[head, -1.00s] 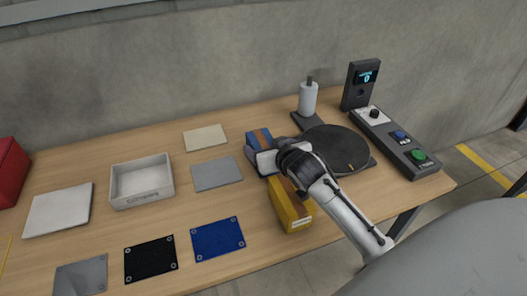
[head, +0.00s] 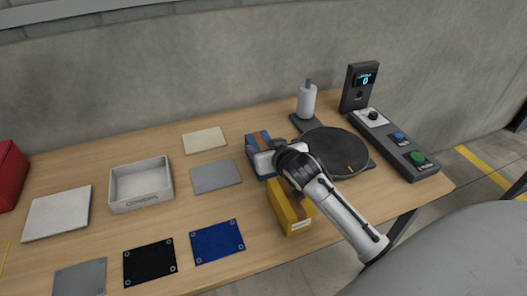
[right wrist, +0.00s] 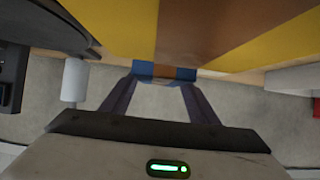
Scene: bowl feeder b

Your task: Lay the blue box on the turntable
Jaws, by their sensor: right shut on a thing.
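The blue box (head: 257,141) with a brown stripe stands on the table left of the turntable, partly hidden by my right gripper (head: 264,161). The gripper is shut on it; I cannot tell whether the box is clear of the table. In the right wrist view the blue box (right wrist: 143,69) shows between the fingertips (right wrist: 165,80). The turntable (head: 334,145) is a dark round disc with a small orange mark, and nothing lies on it. My forearm passes over the table just in front of it. My left gripper is not in view.
A yellow box (head: 288,213) with a brown stripe stands close to my right gripper, on the near side. A white bottle-like cylinder (head: 307,101) stands behind the turntable, and a button panel (head: 402,146) is at its right. A white tray (head: 141,187) and several flat plates lie left.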

